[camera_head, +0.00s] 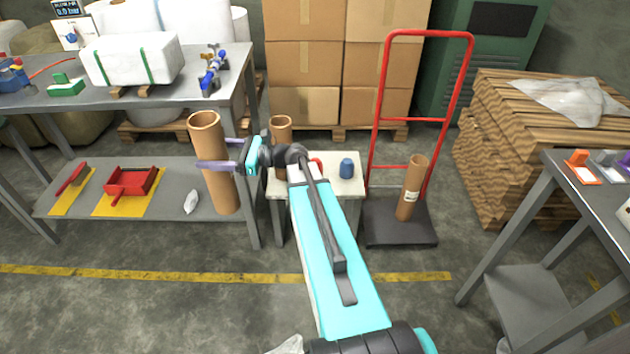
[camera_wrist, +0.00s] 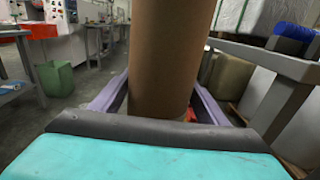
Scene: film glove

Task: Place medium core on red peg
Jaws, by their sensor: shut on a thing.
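My gripper (camera_head: 214,154) is shut on a tall brown cardboard core (camera_head: 207,128), upright, beside the left bench. A second core (camera_head: 281,130) stands at the small pale table, partly hidden by my wrist. A third, slimmer core (camera_head: 412,186) with a white label leans on the hand truck. A red piece (camera_head: 317,161) on the small table, mostly hidden by my arm, may be the red peg. I cannot tell which core is the medium one by size alone.
A blue peg-like piece (camera_head: 346,168) stands on the small table (camera_head: 350,187). The left bench (camera_head: 195,93) has a lower shelf with a red tray (camera_head: 130,182).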

